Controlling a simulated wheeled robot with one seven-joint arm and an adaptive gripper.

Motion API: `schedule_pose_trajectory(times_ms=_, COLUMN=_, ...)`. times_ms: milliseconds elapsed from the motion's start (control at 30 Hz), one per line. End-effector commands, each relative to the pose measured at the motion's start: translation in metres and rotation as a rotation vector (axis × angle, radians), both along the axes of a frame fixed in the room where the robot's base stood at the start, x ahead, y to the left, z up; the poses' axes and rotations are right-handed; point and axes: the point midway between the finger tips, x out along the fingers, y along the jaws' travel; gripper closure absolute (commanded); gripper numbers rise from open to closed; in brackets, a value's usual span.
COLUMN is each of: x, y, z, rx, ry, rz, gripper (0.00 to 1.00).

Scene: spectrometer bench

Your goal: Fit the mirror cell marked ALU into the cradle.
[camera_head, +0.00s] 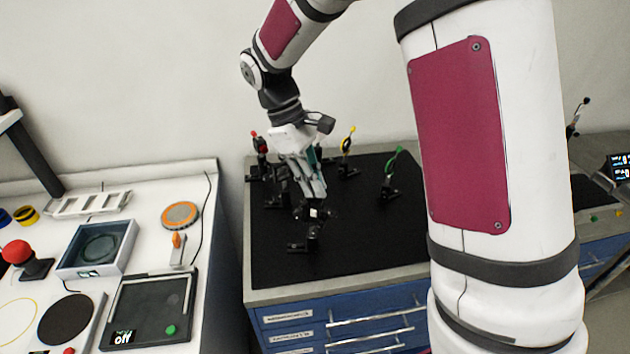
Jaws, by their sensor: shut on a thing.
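My gripper (314,192) is over the black breadboard, pointing down, with its fingers shut. At the fingertips is a small dark piece with a pale spot, which looks like the mirror cell (315,212). Its ALU marking cannot be read at this size. A black mount with a foot (303,247) stands on the breadboard just below the fingertips, and it looks like the cradle. Whether the cell touches the cradle or is seated in it, I cannot tell. My fingers hide part of both.
Mounts with red (260,142), yellow (348,142) and green (391,165) tops stand around on the black breadboard (375,240). A white bench at left holds a grey open box (97,248), a dark panel reading "off" (150,308) and a red knob (17,252). My arm blocks the right.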

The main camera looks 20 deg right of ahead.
Motion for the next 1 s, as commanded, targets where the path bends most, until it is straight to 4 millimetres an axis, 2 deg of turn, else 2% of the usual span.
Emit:
schedule_pose_trajectory(times_ms=333, x=0.000, y=0.000, z=-0.002, rx=0.000, ry=0.000, rz=0.000, gripper=1.00)
schedule_pose_trajectory(times_ms=1000, x=0.000, y=0.000, z=-0.020, rx=0.000, ry=0.000, rz=-0.001, gripper=1.00)
